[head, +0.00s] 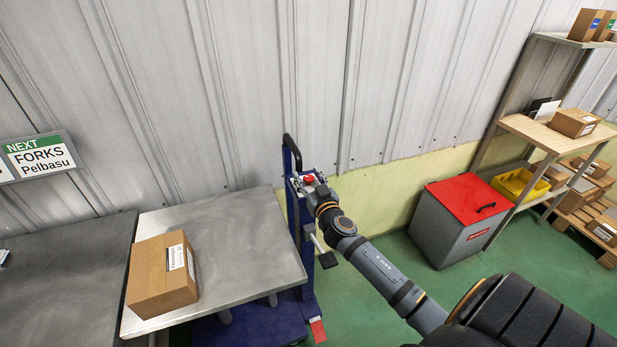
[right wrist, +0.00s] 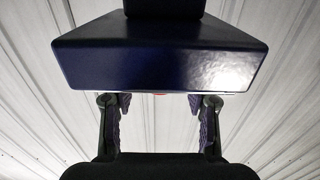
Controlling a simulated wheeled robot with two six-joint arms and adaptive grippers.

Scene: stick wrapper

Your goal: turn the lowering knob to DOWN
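A blue lift cart mast (head: 296,210) with a black push handle (head: 291,150) stands against the wall. A small red part (head: 309,179) shows at its top; I cannot tell whether this is the lowering knob, and no DOWN marking is readable. My right gripper (head: 311,187) is at the mast top, close to the red part. In the right wrist view the gripper's two fingers (right wrist: 159,103) are wide apart, with a dark blue box-shaped housing (right wrist: 160,55) in front. A sliver of red shows under its edge between the fingers; contact cannot be told. My left gripper is out of view.
A cardboard box (head: 160,275) sits on the grey lift table top (head: 230,235) left of the mast. A grey bin with a red lid (head: 468,198) and a shelf (head: 545,133) stand right.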

